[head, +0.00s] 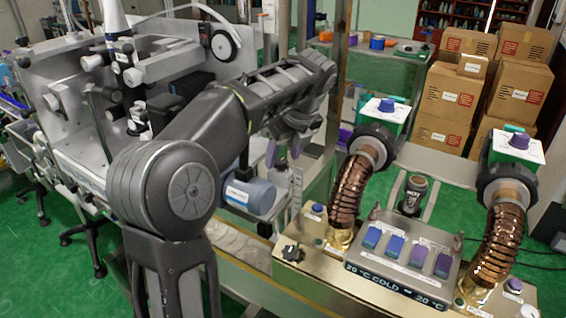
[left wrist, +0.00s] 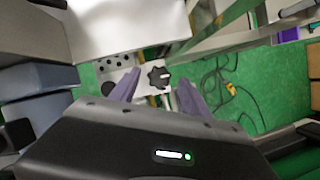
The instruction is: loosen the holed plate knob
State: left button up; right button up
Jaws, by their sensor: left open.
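A black star-shaped knob (left wrist: 158,77) with a pale mark at its middle shows in the left wrist view. It lies between my left fingertips in that picture; I cannot tell how far beyond them it is. A pale plate with dark holes (left wrist: 115,63) is just left of it. My left gripper (left wrist: 159,89) is open, with purple fingers on either side of the knob in the picture and nothing held. In the head view my left gripper (head: 283,151) hangs fingers down above the machine; the knob below it cannot be made out there. My right gripper is not in view.
A control box (head: 408,262) with several coloured switches stands at the front right, between two ribbed copper hoses (head: 346,200). A blue-grey cylinder (head: 250,195) is below my left forearm. A large white machine (head: 60,110) fills the left. Cartons (head: 446,105) are stacked behind.

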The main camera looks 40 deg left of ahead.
pick_arm(q)
jog(key=shift+a+f, duration=0.2)
jog(key=shift+f, duration=0.15)
grip_shut()
dwell(0.5)
